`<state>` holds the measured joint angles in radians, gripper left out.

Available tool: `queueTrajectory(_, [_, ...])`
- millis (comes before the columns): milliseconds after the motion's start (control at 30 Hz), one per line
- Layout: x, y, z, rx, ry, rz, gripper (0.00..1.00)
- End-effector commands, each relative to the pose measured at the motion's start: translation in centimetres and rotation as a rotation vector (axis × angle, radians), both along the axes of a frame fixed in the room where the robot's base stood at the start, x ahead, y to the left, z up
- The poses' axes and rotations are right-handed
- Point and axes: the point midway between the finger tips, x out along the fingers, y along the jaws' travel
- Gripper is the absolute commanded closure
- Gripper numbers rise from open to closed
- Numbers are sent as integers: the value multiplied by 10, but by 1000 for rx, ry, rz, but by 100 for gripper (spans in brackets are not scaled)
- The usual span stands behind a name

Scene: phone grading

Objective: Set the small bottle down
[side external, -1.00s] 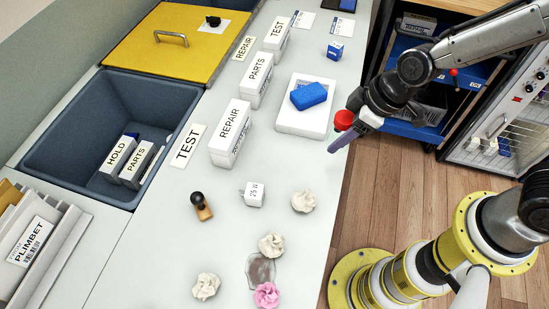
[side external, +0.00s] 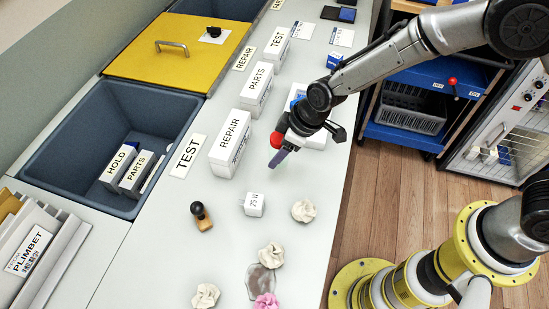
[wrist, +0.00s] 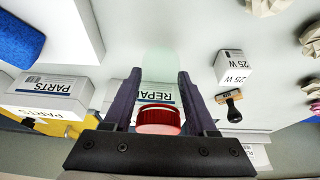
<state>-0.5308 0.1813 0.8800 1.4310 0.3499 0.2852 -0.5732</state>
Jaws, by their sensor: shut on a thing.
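My gripper (side external: 276,160) is over the white counter (side external: 225,265), to the right of the REPAIR box (side external: 230,143). It is shut on the small bottle, whose red cap (side external: 277,139) shows beside the dark fingers. In the wrist view, the red cap (wrist: 158,120) sits between the two purple-grey fingers (wrist: 159,76). A pale, see-through greenish shape extends past the fingertips; it looks like the bottle's body. The bottle appears held above the counter, but its exact height cannot be told.
A white 25 W cube (side external: 254,204), a wooden stamp (side external: 202,215) and crumpled paper (side external: 303,211) stand in front of the gripper. A white tray (side external: 317,140) is behind it, partly hidden by my arm. A dark blue bin (side external: 75,140) is sunk at left.

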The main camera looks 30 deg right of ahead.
Motion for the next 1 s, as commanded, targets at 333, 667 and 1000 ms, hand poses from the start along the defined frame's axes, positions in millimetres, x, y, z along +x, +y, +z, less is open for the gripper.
queueTrajectory(333, [10,7,-24,0,2,-1,100])
queueTrajectory(667, [11,7,-44,1,-2,0,100])
queueTrajectory(1000, [10,7,-47,1,-1,0,23])
